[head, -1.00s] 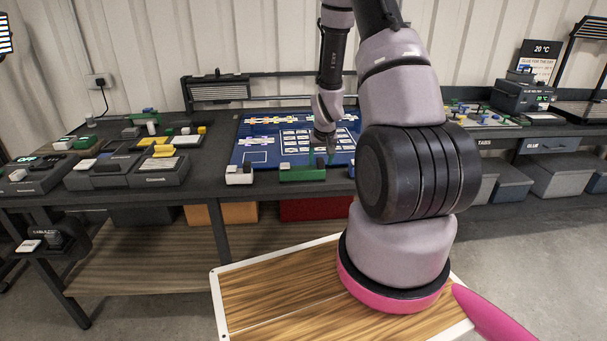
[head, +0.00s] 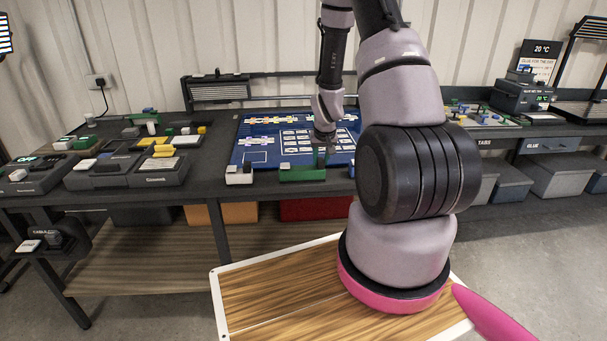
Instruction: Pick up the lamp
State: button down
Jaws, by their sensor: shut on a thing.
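My gripper (head: 325,140) is low over the blue mat (head: 270,128) on the bench, just behind a green block-like holder (head: 302,173). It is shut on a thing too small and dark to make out. The fingertips are small and partly blend with the mat and the holder's uprights. A dark, pale-striped panel that looks like a lamp (head: 218,90) stands at the back of the bench, left of the mat and apart from my gripper. Another lamp-like fixture (head: 590,28) stands at the far right.
Dark trays with coloured blocks (head: 150,170) fill the bench's left side. A small white-and-dark block (head: 239,174) sits at the mat's front left. Bins (head: 560,175) sit below the bench.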

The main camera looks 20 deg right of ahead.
dwell(0.8)
notch_tip(320, 180, up, 10)
dwell(0.5)
jog(key=shift+r, duration=0.1)
jog(key=shift+r, duration=1.5)
